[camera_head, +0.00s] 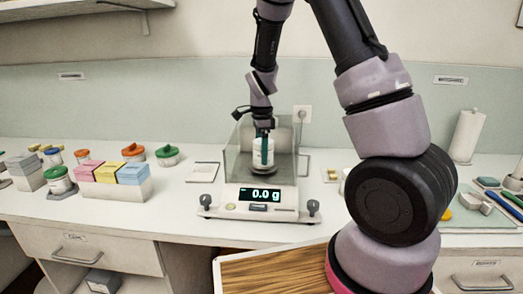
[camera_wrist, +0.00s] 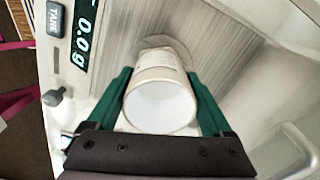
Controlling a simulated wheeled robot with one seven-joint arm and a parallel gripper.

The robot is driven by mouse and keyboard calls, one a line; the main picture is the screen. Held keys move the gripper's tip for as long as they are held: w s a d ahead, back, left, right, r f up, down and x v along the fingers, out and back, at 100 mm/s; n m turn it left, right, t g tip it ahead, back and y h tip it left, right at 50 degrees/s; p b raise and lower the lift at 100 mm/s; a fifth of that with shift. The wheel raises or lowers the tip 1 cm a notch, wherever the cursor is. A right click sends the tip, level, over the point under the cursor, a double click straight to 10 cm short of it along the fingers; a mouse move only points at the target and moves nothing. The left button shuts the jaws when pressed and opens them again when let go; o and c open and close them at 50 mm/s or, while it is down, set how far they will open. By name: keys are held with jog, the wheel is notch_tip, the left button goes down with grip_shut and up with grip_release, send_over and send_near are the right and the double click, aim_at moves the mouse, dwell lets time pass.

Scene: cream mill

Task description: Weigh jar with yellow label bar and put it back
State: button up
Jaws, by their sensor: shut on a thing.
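My gripper (camera_head: 264,150) is shut on a white jar (camera_wrist: 160,105), with its green fingers on either side of it. The jar is upright inside the weighing chamber of the balance (camera_head: 258,199), over the pan. I cannot make out a yellow bar on the side that shows. The balance display (camera_head: 262,195) reads 0.0 g, and it also shows in the wrist view (camera_wrist: 85,35). Whether the jar's base touches the pan is not clear.
Glass walls stand close around my gripper. To the left are a white pad (camera_head: 202,172), a rack of coloured boxes (camera_head: 118,184) and several jars with orange and green lids. A paper roll (camera_head: 467,136) and tools lie at the right. A wooden-topped surface (camera_head: 270,274) is in front.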

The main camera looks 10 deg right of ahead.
jog(key=shift+f, duration=0.25)
dwell(0.4)
jog(key=o, duration=1.2)
jog(key=shift+c, duration=0.2)
notch_tip(320, 180, up, 11)
jog(key=s+d+r+n+t+y, duration=0.1)
jog(key=s+d+r+n+t, duration=0.15)
jog(key=s+r, duration=0.3)
jog(key=s+d+r+n+t+y, duration=0.1)
jog(key=s+d+r+n, duration=0.1)
jog(key=s+r+n, duration=0.35)
jog(key=s+d+r+n+t, duration=0.2)
jog(key=s+r+n, duration=0.4)
jog(key=s, duration=0.5)
jog(key=shift+s+r+t, duration=0.15)
jog(key=shift+r+t, duration=0.35)
jog(key=shift+t, duration=0.35)
